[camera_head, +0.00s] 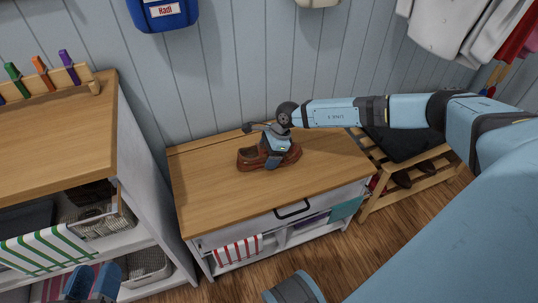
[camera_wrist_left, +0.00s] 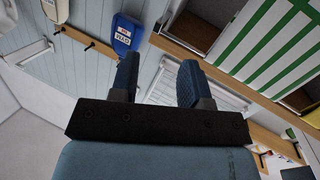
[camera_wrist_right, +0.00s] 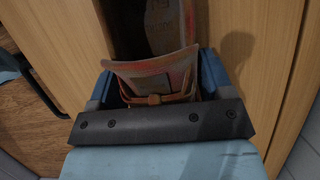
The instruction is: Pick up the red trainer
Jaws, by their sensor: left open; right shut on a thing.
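A reddish-brown shoe (camera_head: 252,158) is on the wooden bench top, with a dark sole. It looks more like a leather shoe than a trainer. My right gripper (camera_head: 271,157) comes down on it from above and is shut on it. In the right wrist view the shoe (camera_wrist_right: 152,68) is between the fingers, with a brown strap and buckle and its opening showing. I cannot tell whether it is lifted clear. My left gripper (camera_head: 92,283) is open and empty at the lower left; its fingers also show in the left wrist view (camera_wrist_left: 157,80).
The bench (camera_head: 215,190) has a drawer handle and open shelves below. A slatted rack (camera_head: 425,180) with dark shoes stands at its right, with a small red item (camera_head: 373,183) beside the bench. A wooden-topped cabinet (camera_head: 60,150) stands at the left. The bench top around the shoe is mostly clear.

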